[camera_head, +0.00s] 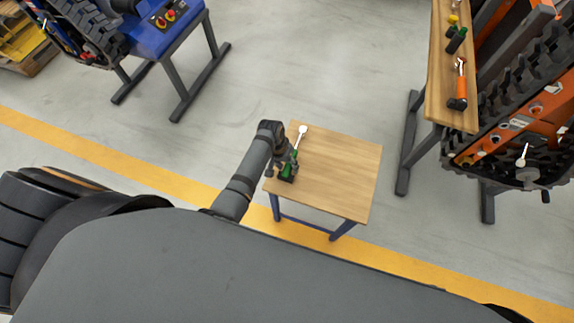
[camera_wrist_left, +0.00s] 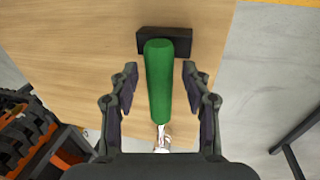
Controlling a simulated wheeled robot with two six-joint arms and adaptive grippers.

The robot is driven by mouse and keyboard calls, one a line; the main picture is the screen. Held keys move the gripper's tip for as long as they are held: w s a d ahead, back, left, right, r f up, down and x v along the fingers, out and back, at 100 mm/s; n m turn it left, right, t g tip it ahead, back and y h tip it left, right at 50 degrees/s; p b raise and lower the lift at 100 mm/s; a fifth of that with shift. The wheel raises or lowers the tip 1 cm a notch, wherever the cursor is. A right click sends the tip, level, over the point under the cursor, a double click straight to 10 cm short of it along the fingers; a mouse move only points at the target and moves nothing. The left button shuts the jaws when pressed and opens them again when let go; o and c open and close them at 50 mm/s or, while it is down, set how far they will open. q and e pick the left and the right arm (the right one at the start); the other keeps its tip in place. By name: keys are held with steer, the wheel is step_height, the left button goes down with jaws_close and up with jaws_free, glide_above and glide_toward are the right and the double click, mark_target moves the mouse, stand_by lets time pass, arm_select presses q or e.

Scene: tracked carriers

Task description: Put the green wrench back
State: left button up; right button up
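The green wrench (camera_head: 295,153) is at the left side of a small wooden table (camera_head: 340,175), its silver head toward the far edge. In the left wrist view its green handle (camera_wrist_left: 160,85) runs between the fingers, with the handle's end at a black block (camera_wrist_left: 183,42); I cannot tell whether it rests on the block. My left gripper (camera_wrist_left: 160,72) is open, one finger on each side of the handle with gaps showing. In the head view my left gripper (camera_head: 284,160) is over the table's left edge, partly covering the wrench. My right gripper is not in view.
A wooden bench (camera_head: 439,85) at the right holds an orange-handled tool (camera_head: 460,78) and a dark green-handled one (camera_head: 456,40). An orange tracked carrier (camera_head: 520,125) stands beside it. A blue stand (camera_head: 165,40) is at the upper left. The table's right part is bare.

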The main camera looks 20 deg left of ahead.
arm_select(q)
steer(key=shift+r, duration=0.15)
steer(key=p+v, duration=0.1)
steer(key=v, duration=1.1)
steer(key=shift+s, duration=0.1)
